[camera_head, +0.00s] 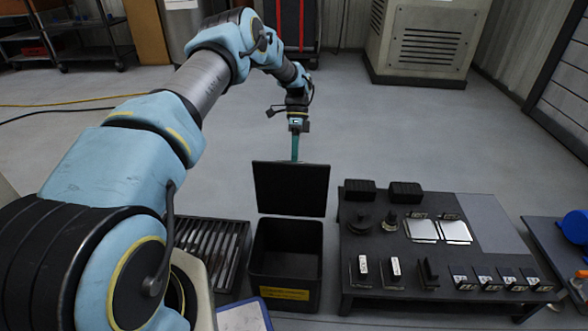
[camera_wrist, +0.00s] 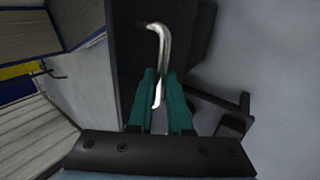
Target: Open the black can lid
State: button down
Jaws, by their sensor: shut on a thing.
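The black can (camera_head: 265,278) stands on the floor in front of me, with a yellow label low on its front. Its black lid (camera_head: 290,188) is raised to near upright at the back edge, so the opening shows dark inside. My gripper (camera_head: 295,154) points down behind the lid's top edge, its fingertips partly hidden by the lid. In the wrist view, the green fingers of my gripper (camera_wrist: 160,88) are closed around a bent silver metal bar (camera_wrist: 160,45), which lies in front of a dark panel. The bar looks like the lid's handle, but its attachment is unclear.
A low black table (camera_head: 440,300) with small parts and metal plates stands to the right of the can. A dark slatted rack (camera_head: 240,228) stands close on its left. The grey floor (camera_head: 400,130) behind the lid is open, back to a beige cabinet (camera_head: 428,40).

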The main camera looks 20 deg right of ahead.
jog(key=shift+w+d+f+g+b, duration=0.1)
jog(key=shift+w+d+f+b, duration=0.15)
jog(key=shift+w+b, duration=0.35)
jog(key=shift+w+d+f+g+b, duration=0.1)
jog(key=shift+w+f+b, duration=0.3)
jog(key=shift+b, duration=0.3)
jog(key=shift+w+d+f+g+b, duration=0.1)
jog(key=shift+w+d+f+b, duration=0.1)
jog(key=shift+w+b, duration=0.4)
jog(key=c, duration=0.8)
grip_release()
jog(key=shift+d+r, duration=0.1)
jog(key=shift+r, duration=0.05)
jog(key=shift+c, duration=0.2)
jog(key=shift+r, duration=0.1)
notch_tip(320, 180, up, 10)
jog(key=p, duration=0.2)
